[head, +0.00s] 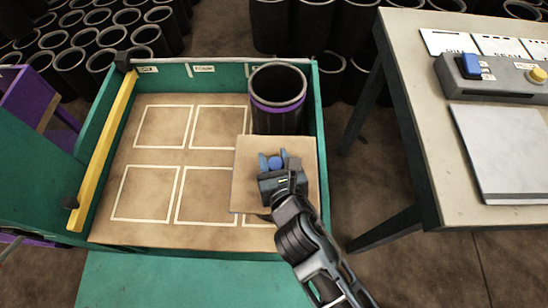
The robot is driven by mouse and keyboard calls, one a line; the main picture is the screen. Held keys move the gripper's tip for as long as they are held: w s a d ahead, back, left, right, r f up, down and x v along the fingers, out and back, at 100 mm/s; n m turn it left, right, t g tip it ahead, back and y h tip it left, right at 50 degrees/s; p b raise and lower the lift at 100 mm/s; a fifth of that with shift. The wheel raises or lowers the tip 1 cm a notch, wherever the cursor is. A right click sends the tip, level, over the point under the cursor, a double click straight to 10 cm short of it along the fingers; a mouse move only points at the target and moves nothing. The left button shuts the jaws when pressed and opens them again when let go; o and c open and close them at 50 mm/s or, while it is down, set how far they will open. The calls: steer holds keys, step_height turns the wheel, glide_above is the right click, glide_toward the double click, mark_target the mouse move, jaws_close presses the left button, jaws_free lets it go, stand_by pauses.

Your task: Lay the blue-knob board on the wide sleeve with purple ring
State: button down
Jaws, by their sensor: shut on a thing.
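The board (248,192) is a square tan panel with a blue knob (275,162) on top. My gripper (277,163) is shut on the knob from the front right. The board appears level, over the right side of the crate floor. The wide black sleeve with a purple ring (278,92) stands upright in the crate's back right corner, its open mouth showing. The board hides the sleeve's lower front. I cannot tell whether the board touches the sleeve or how high it hangs.
The green crate (221,76) has white outlined squares (164,127) on its floor, empty where visible. A yellow bar (103,150) runs along its left side. A table (430,170) with a button panel stands at right. Many black sleeves (72,62) stand behind.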

steer(key=shift+f+b, duration=0.3)
steer(key=shift+f, duration=0.2)
steer(key=c, duration=0.5)
jaws_free()
